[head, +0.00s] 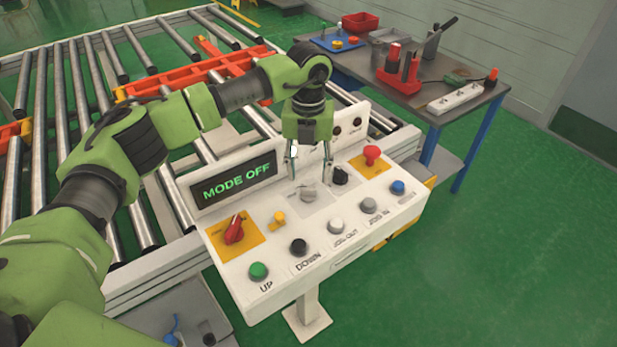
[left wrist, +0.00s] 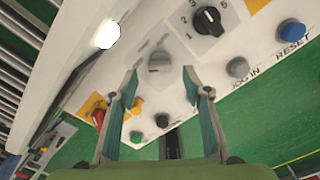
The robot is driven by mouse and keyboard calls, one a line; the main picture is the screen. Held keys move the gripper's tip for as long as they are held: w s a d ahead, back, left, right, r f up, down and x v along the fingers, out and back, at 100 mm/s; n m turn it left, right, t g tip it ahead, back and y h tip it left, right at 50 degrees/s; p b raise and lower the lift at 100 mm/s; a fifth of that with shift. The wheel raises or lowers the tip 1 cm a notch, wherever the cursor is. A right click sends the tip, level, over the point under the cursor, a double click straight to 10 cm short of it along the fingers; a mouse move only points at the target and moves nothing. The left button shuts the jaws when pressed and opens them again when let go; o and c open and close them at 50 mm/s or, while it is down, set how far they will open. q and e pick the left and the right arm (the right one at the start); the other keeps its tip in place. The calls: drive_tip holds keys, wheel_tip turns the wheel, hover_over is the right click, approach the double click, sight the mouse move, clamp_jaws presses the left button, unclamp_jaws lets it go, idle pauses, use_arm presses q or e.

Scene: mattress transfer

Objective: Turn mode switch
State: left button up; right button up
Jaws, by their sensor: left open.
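A white control panel (head: 320,222) stands on a post, its display (head: 234,182) reading "MODE OFF". A grey rotary knob (head: 308,194) sits on the panel's upper middle; its label is too small to read. In the left wrist view the grey knob (left wrist: 159,62) shows between my fingertips, with a black numbered knob (left wrist: 209,20) beside it. My left gripper (head: 309,155) points down above the panel, open and empty, fingers apart on either side of the grey knob's line; contact is not visible. My right gripper is not in view.
The panel also holds a red switch (head: 234,231), a red mushroom button (head: 372,155), a green button (head: 258,271) and a blue button (head: 397,187). A roller conveyor (head: 38,130) lies behind. A tool table (head: 440,105) stands at right; green floor is clear at lower right.

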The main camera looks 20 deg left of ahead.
sight(309, 186)
use_arm(q)
wheel_tip(309, 186, down, 3)
drive_tip(key=shift+s+f+p, duration=0.1)
drive_tip(key=shift+f+p, duration=0.1)
drive_tip(key=shift+p, duration=0.15)
drive_tip(key=shift+f, duration=0.4)
drive_tip(key=c, duration=1.1)
